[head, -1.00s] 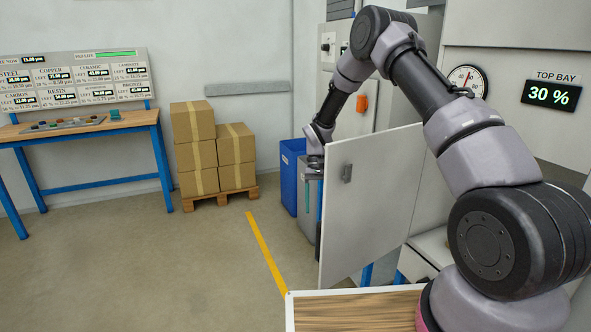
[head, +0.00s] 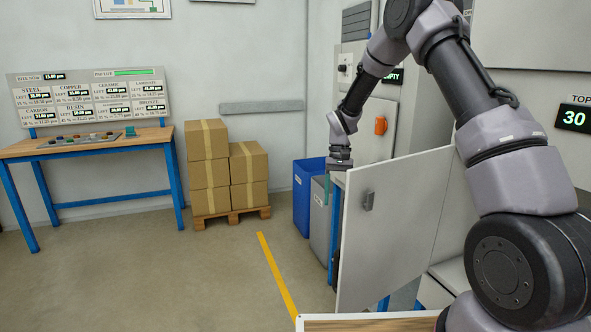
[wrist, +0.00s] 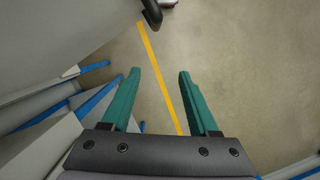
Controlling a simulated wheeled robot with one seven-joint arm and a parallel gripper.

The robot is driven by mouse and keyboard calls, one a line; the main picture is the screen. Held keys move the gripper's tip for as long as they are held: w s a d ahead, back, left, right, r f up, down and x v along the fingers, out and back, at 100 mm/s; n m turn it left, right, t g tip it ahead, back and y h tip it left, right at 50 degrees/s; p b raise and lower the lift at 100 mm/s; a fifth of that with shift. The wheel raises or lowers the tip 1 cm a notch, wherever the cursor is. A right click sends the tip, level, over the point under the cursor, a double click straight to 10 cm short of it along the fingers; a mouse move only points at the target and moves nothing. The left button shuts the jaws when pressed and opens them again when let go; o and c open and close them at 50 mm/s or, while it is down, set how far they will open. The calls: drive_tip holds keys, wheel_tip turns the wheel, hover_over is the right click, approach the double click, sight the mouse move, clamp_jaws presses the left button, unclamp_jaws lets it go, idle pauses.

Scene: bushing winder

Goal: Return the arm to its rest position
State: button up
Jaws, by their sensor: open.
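My gripper shows in the wrist view (wrist: 157,78) with its two green fingers spread apart and nothing between them. It points down over the bare floor and the yellow line. In the head view my arm arches from the lower right up and over to the left, and its wrist hangs beyond the open door panel. There the gripper (head: 328,190) is small and partly hidden at the edge of the grey bin.
An open grey door panel (head: 393,225) stands close right of my gripper. A blue bin (head: 308,200) and a grey bin (head: 318,225) stand by it. Boxes (head: 208,160) on a pallet and a workbench (head: 85,145) are farther left. The floor between is clear.

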drive_tip(key=s+d+r+t, duration=0.2)
drive_tip(key=s+r, duration=0.1)
drive_tip(key=r, duration=0.5)
drive_tip(key=s+d+r+m+t, duration=0.1)
drive_tip(key=s+d+r, duration=0.2)
drive_tip(key=r, duration=0.4)
drive_tip(key=s+d+r+t, duration=0.2)
drive_tip(key=s+r, duration=0.2)
drive_tip(key=r, duration=0.4)
drive_tip(key=s+d+r+m+t, duration=0.1)
drive_tip(key=s+r, duration=0.3)
drive_tip(key=s, duration=0.4)
drive_tip(key=s+d+r+m+t+y, duration=0.1)
drive_tip(key=s+d+r+t, duration=0.3)
drive_tip(key=s, duration=0.5)
drive_tip(key=shift+s, duration=0.3)
